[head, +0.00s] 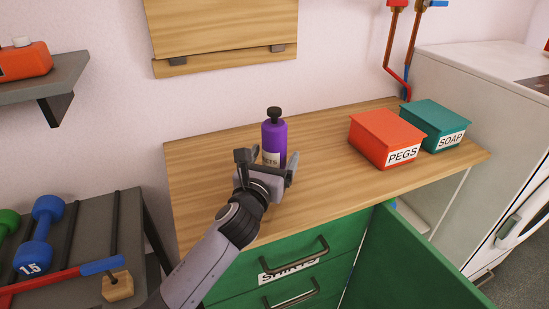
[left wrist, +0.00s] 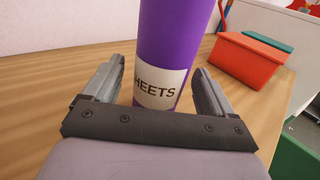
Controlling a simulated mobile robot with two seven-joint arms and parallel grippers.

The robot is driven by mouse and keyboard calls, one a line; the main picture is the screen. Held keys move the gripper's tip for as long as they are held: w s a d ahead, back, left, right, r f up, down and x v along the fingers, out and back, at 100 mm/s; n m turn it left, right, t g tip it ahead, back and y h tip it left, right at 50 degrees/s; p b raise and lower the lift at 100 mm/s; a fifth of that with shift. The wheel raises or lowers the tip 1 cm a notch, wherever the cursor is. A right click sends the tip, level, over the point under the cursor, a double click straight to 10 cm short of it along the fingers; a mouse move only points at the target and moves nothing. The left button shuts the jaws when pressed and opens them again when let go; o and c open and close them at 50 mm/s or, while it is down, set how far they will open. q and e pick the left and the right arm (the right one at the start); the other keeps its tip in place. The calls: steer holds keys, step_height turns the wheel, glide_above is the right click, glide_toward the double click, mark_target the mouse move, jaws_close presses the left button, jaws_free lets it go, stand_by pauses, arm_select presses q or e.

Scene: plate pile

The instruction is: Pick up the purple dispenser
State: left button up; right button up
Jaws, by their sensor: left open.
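The purple dispenser (head: 274,138) stands upright on the wooden counter (head: 215,153). It has a black pump top and a white label. In the left wrist view the dispenser (left wrist: 173,45) rises between the two fingers, and its label reads "HEETS", with the start of the word hidden. My left gripper (head: 272,163) is open, with its fingers on either side of the dispenser's lower part. In the left wrist view the fingers (left wrist: 155,88) show a gap at the dispenser's right side. My right gripper is in neither view.
A red PEGS box (head: 385,140) and a teal SOAP box (head: 437,124) stand to the right on the counter. Below are green drawers (head: 275,285) and an open green door (head: 415,265). A rack with dumbbells (head: 45,225) is at the left.

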arm_select(q)
steer(key=shift+w+d, duration=0.15)
steer(key=shift+w, duration=0.3)
steer(key=shift+c, duration=0.3)
steer(key=c, duration=1.4)
steer(key=shift+r, duration=0.1)
step_height(320, 180, up, 20)
steer(key=p, duration=0.4)
